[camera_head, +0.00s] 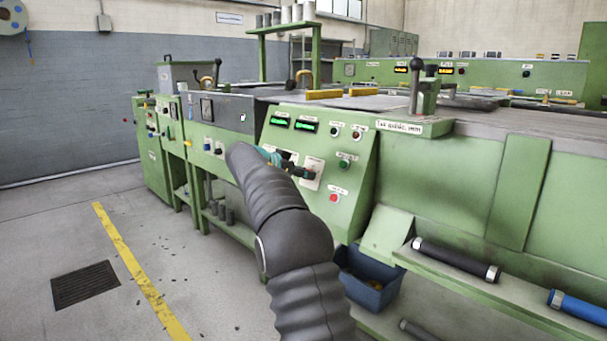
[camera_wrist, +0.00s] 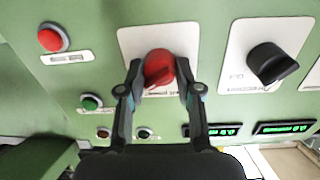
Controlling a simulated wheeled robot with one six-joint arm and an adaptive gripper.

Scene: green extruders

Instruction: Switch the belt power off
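A red rotary knob (camera_wrist: 158,68) sits on a pale plate (camera_wrist: 130,42) on the green panel in the wrist view. My gripper (camera_wrist: 159,76) has one finger on each side of this knob, very close to it; whether both fingers press on it is unclear. A black rotary knob (camera_wrist: 272,63) sits on its own plate to the right. In the head view my gripper (camera_head: 290,170) is at the sloped green control panel (camera_head: 350,190), and my arm and gripper hide part of the knobs there. The knob's label is too small to read.
A red button (camera_wrist: 52,38) and a green button (camera_wrist: 91,102) are left of the red knob in the wrist view. Green digital displays (camera_head: 292,123) are lit above the knobs. A blue bin (camera_head: 367,277) stands below the panel.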

